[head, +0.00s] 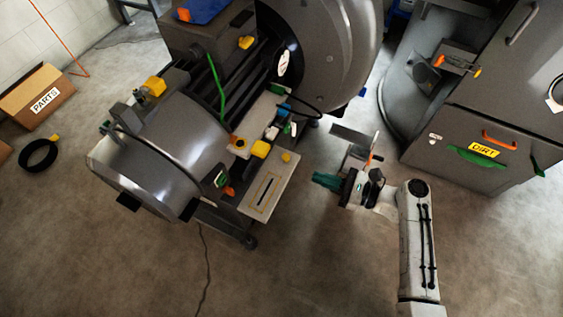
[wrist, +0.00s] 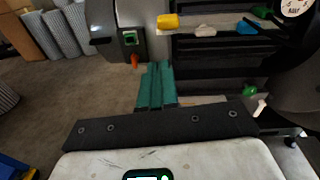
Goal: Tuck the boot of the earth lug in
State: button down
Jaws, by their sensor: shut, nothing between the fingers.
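My gripper (head: 322,180) has teal fingers, shut with nothing between them. In the head view it is over open floor, right of the blower machine (head: 175,130) and apart from it. In the wrist view the shut fingers (wrist: 158,72) point toward the machine's dark frame. A green cable (head: 215,85) runs down the machine between the grey drum and the large round housing.
A pale panel (head: 268,187) juts out from the machine toward my gripper. Yellow blocks (head: 260,149) and an orange part (head: 229,191) are near it. A grey cabinet with a DIRT label (head: 484,150) stands right. A PARTS box (head: 45,98) is far left. The near floor is mostly clear.

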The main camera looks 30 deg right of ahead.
aim_at(268, 152)
jog(key=shift+w+d+r+m+t, duration=0.15)
jog(key=shift+d+m+t, duration=0.4)
jog(key=shift+m, duration=0.25)
jog(key=x, duration=1.4)
jog(key=shift+w+d+f, duration=0.1)
jog(key=shift+f, duration=0.1)
jog(key=shift+x, duration=1.5)
